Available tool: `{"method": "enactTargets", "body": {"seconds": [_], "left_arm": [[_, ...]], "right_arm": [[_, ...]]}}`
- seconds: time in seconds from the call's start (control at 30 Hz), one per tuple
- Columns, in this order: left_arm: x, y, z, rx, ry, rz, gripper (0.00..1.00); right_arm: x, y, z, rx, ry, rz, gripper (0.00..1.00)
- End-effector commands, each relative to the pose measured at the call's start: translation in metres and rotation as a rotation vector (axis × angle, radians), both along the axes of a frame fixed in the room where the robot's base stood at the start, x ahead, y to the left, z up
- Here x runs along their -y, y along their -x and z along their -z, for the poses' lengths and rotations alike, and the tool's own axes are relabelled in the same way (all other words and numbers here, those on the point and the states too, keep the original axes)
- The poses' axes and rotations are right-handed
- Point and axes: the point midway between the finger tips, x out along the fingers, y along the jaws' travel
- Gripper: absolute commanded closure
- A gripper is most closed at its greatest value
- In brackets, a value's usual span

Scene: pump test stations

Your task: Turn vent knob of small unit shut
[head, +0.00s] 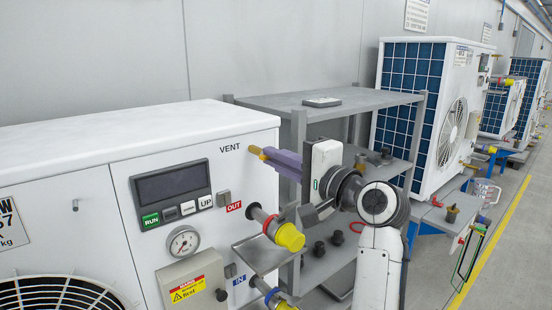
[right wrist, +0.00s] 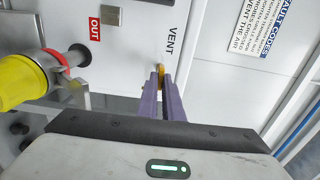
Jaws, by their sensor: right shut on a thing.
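The small unit is a white cabinet (head: 130,130) with a VENT label at its upper right. My right gripper (head: 267,154) has purple fingers that reach to the knob from the right. The fingers (right wrist: 158,80) are shut on the knob, with its end partly hidden between them. The knob's exact angle is hard to tell. My left gripper is in neither view.
Below the knob, a pipe with a red ring and yellow cap (head: 290,237) sticks out close under my right gripper. A grey shelf rack (head: 350,100) stands right behind my right arm. A larger white unit (head: 440,50) stands farther right.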

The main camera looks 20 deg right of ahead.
Motion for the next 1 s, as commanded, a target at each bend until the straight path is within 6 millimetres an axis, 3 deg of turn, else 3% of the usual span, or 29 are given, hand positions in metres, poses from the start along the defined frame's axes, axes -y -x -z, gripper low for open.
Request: {"method": "enactTargets", "body": {"seconds": [0.53, 0.6, 0.67, 1.0], "left_arm": [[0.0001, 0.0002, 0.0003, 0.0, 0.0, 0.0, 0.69], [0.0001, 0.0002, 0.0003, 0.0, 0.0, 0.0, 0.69], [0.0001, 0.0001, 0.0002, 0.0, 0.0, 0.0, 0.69], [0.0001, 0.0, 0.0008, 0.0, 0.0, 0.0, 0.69]], "right_arm": [[-0.0005, 0.0, 0.0015, -0.012, -0.025, -0.002, 1.0], [-0.0005, 0.0, 0.0015, -0.012, -0.025, -0.002, 0.84], [-0.0004, -0.0001, 0.0013, -0.011, -0.025, -0.002, 0.75], [0.0013, 0.0028, 0.0007, -0.009, -0.023, 0.0, 0.75]]}}
